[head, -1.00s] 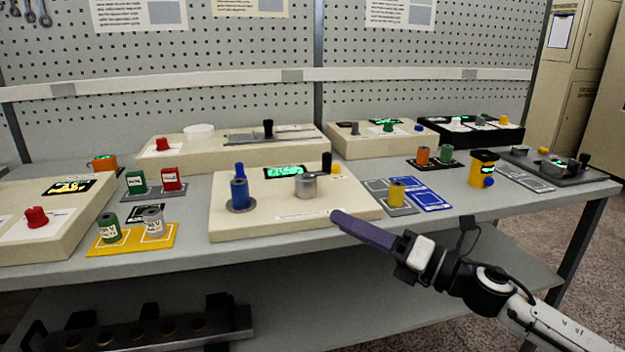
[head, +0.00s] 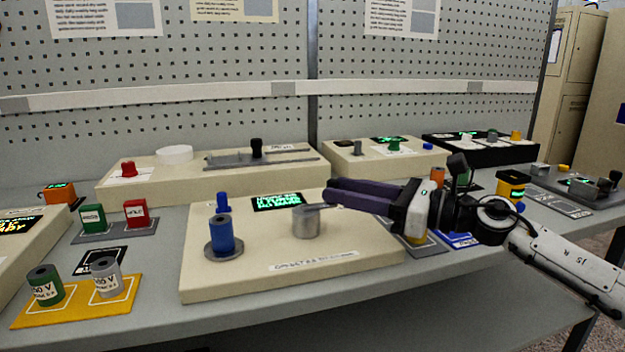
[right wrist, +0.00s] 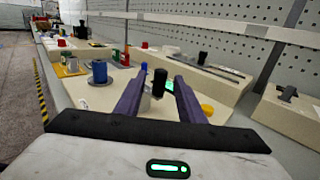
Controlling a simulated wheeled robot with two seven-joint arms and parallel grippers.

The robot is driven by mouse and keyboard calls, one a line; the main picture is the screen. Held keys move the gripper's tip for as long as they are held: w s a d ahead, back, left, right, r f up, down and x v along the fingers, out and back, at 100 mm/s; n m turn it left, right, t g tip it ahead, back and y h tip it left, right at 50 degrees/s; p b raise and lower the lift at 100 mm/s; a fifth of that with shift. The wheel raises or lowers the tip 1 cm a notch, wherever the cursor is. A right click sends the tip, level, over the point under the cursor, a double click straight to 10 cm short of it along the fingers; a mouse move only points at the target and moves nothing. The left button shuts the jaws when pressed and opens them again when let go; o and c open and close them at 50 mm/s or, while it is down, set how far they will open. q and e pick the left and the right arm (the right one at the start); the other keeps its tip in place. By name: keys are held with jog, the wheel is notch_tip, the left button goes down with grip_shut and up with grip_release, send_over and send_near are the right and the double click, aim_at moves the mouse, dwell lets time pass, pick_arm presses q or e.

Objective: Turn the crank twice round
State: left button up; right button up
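The crank (head: 306,222) has a grey round hub and a short arm, and stands on a cream box (head: 215,278) in the middle of the bench. Its upright black handle (right wrist: 160,83) shows in the right wrist view between my right fingers, with a gap on each side. In the head view the fingers hide the handle. My right gripper (head: 328,190) is open, its purple fingers reaching in from the right over the box; it also shows in the right wrist view (right wrist: 160,72). A blue spool (head: 222,234) stands left of the hub. My left gripper is not in view.
The box also carries a green-lit display (head: 278,202) and a blue peg (head: 222,202). A yellow button (right wrist: 207,109) is beside my right finger. A yellow tray (head: 75,302) with two spools lies at left. Other boxes line the pegboard.

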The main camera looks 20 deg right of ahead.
jog(key=x, duration=0.6)
jog(key=shift+w+a+p, duration=0.25)
jog(key=shift+p, duration=0.05)
